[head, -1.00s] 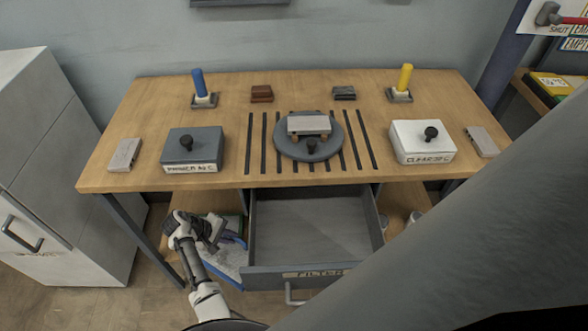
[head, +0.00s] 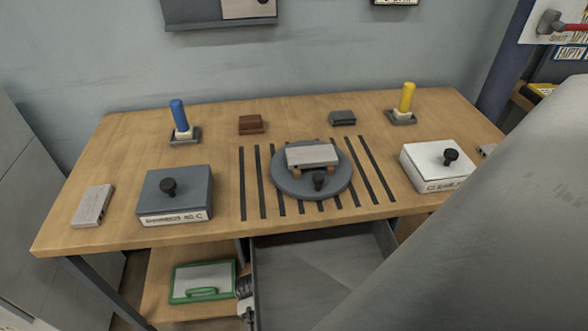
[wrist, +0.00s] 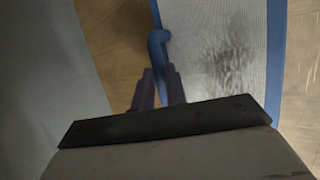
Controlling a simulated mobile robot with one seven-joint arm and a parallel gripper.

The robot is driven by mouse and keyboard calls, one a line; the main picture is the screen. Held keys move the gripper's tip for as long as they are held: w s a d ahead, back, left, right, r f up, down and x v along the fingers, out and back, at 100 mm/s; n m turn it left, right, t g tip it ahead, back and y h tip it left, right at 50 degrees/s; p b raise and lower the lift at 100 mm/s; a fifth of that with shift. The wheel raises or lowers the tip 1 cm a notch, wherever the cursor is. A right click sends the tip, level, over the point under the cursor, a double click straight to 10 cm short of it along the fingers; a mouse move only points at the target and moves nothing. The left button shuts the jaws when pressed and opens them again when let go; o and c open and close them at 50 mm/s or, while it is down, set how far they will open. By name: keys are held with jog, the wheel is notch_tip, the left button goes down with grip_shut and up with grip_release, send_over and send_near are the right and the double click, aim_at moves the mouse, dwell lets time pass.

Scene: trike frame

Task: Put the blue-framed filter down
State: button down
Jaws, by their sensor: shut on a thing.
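The blue-framed filter (wrist: 225,50) shows in the wrist view, a pale mesh with dark smudges inside a blue frame. My gripper (wrist: 159,85) is shut on its blue handle (wrist: 158,45) at the frame's left side. The wrist view shows wood-coloured surface on both sides of the filter. I cannot tell whether the filter touches anything below.
The open grey drawer (head: 310,285) juts out under the workbench (head: 90,185). A green-framed filter (head: 203,282) lies on the lower shelf (head: 165,265) to its left. A grey box (head: 175,190), a white box (head: 435,165) and a round turntable (head: 335,190) stand on the bench top.

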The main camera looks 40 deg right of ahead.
jog(key=w+d+f, duration=0.1)
jog(key=d, duration=0.2)
jog(key=w+d+f, duration=0.1)
jog(key=w+d, duration=0.1)
jog(key=d, duration=0.2)
jog(key=w+d+f, duration=0.1)
jog(key=d, duration=0.2)
jog(key=shift+w+d+f+b, duration=0.3)
jog(key=shift+w+d+b, duration=0.05)
jog(key=shift+d, duration=0.05)
jog(key=c, duration=1.4)
grip_release()
jog(key=shift+c, duration=0.2)
jog(key=s+a+r, duration=0.1)
jog(key=s+a, duration=0.1)
jog(key=a, duration=0.2)
jog(key=s+a+r, duration=0.1)
jog(key=s+a, duration=0.1)
jog(key=a, duration=0.3)
jog(key=s+a+r, duration=0.2)
jog(key=a, duration=0.3)
jog(key=shift+p, duration=0.35)
